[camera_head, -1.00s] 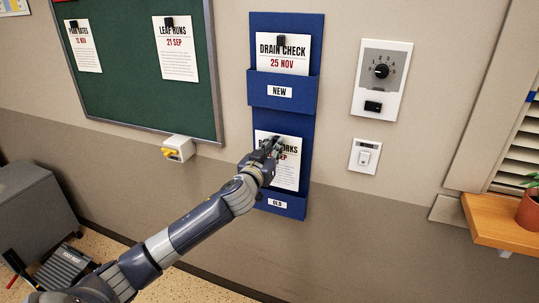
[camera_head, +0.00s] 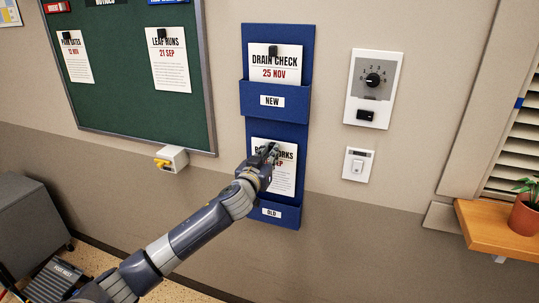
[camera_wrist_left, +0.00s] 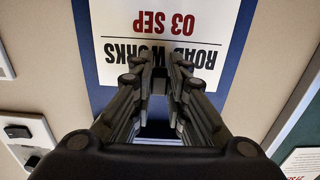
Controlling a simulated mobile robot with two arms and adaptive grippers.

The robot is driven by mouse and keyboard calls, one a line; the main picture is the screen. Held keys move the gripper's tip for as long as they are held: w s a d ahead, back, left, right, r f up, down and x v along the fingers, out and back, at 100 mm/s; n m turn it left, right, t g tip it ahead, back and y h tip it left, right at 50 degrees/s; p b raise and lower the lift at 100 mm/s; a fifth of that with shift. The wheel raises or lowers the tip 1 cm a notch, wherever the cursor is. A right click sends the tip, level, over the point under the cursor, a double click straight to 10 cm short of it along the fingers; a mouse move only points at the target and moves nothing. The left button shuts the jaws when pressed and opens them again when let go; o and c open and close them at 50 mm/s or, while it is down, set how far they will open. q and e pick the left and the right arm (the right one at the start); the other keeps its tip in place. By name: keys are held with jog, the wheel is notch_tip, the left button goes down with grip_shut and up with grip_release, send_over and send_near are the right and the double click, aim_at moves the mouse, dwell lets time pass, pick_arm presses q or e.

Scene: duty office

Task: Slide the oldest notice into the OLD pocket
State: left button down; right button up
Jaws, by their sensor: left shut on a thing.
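The white ROAD WORKS notice (camera_head: 284,179) is upright in front of the blue rack, just above the OLD pocket (camera_head: 291,215). Its lower edge is at the pocket's front lip; I cannot tell whether it is inside. My left gripper (camera_head: 268,153) is shut on the top of this notice and covers part of its title. In the left wrist view the notice (camera_wrist_left: 195,20) shows upside down, reading 03 SEP, with the gripper's fingertips (camera_wrist_left: 165,58) closed at its top edge. The DRAIN CHECK notice (camera_head: 268,66), dated 25 NOV, stands in the NEW pocket (camera_head: 293,103). My right gripper is out of view.
A green board (camera_head: 120,90) at left holds the LEAF RUNS notice (camera_head: 171,70) and another notice (camera_head: 76,60). A dial panel (camera_head: 357,85) and a switch (camera_head: 356,165) are on the wall right of the rack. A wooden shelf (camera_head: 485,225) with a plant pot is at far right.

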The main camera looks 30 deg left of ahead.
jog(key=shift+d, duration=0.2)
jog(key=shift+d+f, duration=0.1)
